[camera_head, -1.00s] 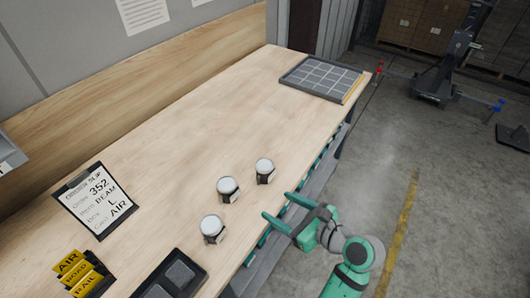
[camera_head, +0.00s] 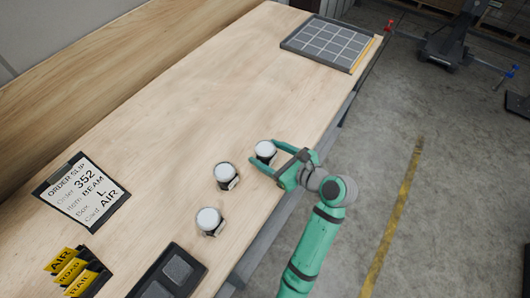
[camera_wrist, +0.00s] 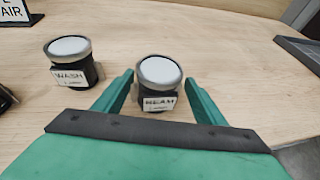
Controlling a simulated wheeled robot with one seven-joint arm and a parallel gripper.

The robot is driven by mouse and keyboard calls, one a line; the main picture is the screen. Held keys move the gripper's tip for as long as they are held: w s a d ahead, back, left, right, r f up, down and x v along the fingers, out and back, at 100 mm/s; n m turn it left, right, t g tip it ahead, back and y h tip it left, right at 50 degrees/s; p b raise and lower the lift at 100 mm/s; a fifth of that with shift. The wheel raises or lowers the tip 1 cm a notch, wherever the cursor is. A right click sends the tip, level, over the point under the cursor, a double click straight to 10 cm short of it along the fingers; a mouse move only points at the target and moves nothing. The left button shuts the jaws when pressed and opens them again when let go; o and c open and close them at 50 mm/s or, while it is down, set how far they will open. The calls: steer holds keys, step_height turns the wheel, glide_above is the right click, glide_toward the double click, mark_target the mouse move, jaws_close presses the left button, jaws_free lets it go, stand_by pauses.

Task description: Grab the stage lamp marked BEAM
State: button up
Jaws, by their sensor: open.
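The stage lamp marked BEAM (camera_wrist: 159,84) is a short black cylinder with a pale round top and a white label. It stands upright on the table, and in the head view it is the farthest lamp of the row (camera_head: 265,150). My gripper (camera_head: 264,155) is open, low over the table, with its fingers pointing at this lamp. In the wrist view the lamp stands at the opening between the two green fingertips (camera_wrist: 158,84). I cannot tell whether either finger touches it. A similar lamp marked WASH (camera_wrist: 73,63) stands to the left.
A third lamp (camera_head: 209,221) stands nearer; its label is unreadable. The order slip (camera_head: 82,192) reads BEAM, L, AIR. Yellow AIR, ROAD and RAIL cards (camera_head: 72,270) and a dark tray (camera_head: 143,291) are at lower left. A grey gridded tray (camera_head: 290,45) lies at the far end. The table's middle is clear.

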steer(key=shift+a+x, duration=0.2)
steer(key=shift+x, duration=2.1)
steer(key=shift+s+r, duration=0.1)
steer(key=shift+s, duration=0.05)
steer(key=shift+c, duration=0.6)
steer(key=shift+d, duration=0.1)
steer(key=c, duration=1.2)
steer(key=shift+r, duration=0.1)
